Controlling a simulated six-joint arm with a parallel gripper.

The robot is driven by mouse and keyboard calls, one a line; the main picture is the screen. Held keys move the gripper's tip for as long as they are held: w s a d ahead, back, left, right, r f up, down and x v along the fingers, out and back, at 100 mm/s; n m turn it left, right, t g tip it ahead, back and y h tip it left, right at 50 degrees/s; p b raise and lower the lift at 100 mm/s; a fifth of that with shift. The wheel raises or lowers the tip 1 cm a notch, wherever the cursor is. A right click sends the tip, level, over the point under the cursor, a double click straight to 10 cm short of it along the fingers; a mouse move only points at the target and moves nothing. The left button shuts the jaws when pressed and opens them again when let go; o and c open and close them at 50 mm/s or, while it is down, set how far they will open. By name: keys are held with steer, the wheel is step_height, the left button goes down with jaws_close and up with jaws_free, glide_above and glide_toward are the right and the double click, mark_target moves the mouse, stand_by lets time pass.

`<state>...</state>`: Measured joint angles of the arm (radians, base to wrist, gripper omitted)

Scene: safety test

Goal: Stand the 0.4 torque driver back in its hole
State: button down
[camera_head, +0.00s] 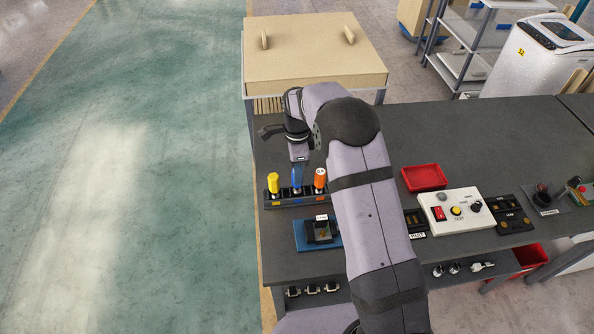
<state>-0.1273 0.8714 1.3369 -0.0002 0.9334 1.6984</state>
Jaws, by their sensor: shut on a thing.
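A dark rack (290,202) stands near the bench's left edge. A yellow-handled driver (274,182) stands upright in its left part, and an orange-handled driver (320,178) with a pale top stands upright in its right part. My gripper (298,164) points down over the middle of the rack and is shut on a blue-handled driver (297,178). The blue driver is about upright between the other two. I cannot tell whether its lower end is inside the hole or just above it. The size markings are too small to read, so the 0.4 cannot be confirmed.
In front of the rack is a blue base with a black fixture (319,229). Right of my arm are a red tray (425,177), a white control box (457,214) and black holders (509,214). A beige box (313,60) stands behind. The bench's back right is clear.

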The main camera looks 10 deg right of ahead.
steer(key=shift+f+b, duration=0.4)
steer(key=shift+f, duration=0.25)
stand_by(0.4)
steer(key=c, duration=1)
jaws_free()
steer(key=shift+r, duration=0.1)
steer(key=shift+r+p, duration=2.6)
steer(key=shift+r, duration=0.8)
